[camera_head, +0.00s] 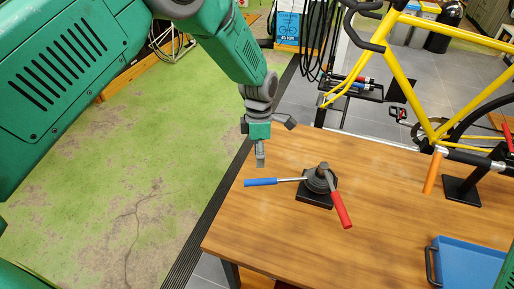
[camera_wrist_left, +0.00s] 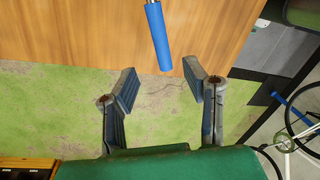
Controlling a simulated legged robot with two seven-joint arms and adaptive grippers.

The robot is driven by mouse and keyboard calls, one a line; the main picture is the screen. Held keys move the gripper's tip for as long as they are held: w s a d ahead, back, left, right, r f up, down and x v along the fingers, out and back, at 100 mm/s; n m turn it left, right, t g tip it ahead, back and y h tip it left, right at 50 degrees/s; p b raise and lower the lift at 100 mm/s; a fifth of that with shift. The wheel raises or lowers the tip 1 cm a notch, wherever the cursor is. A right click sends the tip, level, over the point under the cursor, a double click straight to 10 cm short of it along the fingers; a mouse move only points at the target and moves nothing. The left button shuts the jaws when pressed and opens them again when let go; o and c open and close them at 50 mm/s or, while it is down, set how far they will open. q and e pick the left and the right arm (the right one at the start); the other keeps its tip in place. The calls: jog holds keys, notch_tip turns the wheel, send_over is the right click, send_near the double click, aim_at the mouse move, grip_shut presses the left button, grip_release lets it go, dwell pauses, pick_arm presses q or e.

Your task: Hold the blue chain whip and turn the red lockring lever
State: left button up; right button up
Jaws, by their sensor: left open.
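The blue-handled chain whip (camera_head: 262,182) reaches left from a dark cassette on a black base (camera_head: 316,192) on the wooden table. The red lockring lever (camera_head: 340,208) slants down to the right from the same cassette. My left gripper (camera_head: 260,152) is open and points down above the table's left edge, near the blue handle. In the left wrist view the blue handle (camera_wrist_left: 158,38) ends just beyond and between my two spread fingers (camera_wrist_left: 158,88), apart from them. The red lever is outside that view. My right gripper is not in view.
The wooden table (camera_head: 270,235) has clear room in front of the cassette. A blue tray (camera_head: 468,262) lies at the front right. A yellow bicycle (camera_head: 405,85) stands behind, with an orange-handled tool (camera_head: 432,172) at the table's right.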

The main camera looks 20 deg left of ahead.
aim_at(260, 180)
pick_arm(q)
jog(key=f+b, duration=0.1)
jog(key=f, duration=0.1)
jog(key=f+b, duration=0.2)
jog(key=f, duration=0.1)
jog(key=s+f+b, duration=0.1)
jog(key=f, duration=0.2)
jog(key=shift+s, duration=0.1)
jog(key=shift+s+f+b, duration=0.1)
jog(key=shift+f+b, duration=0.6)
jog(key=shift+d, duration=0.3)
jog(key=shift+d, duration=0.1)
jog(key=c, duration=0.6)
jog(key=shift+a, duration=0.2)
grip_shut()
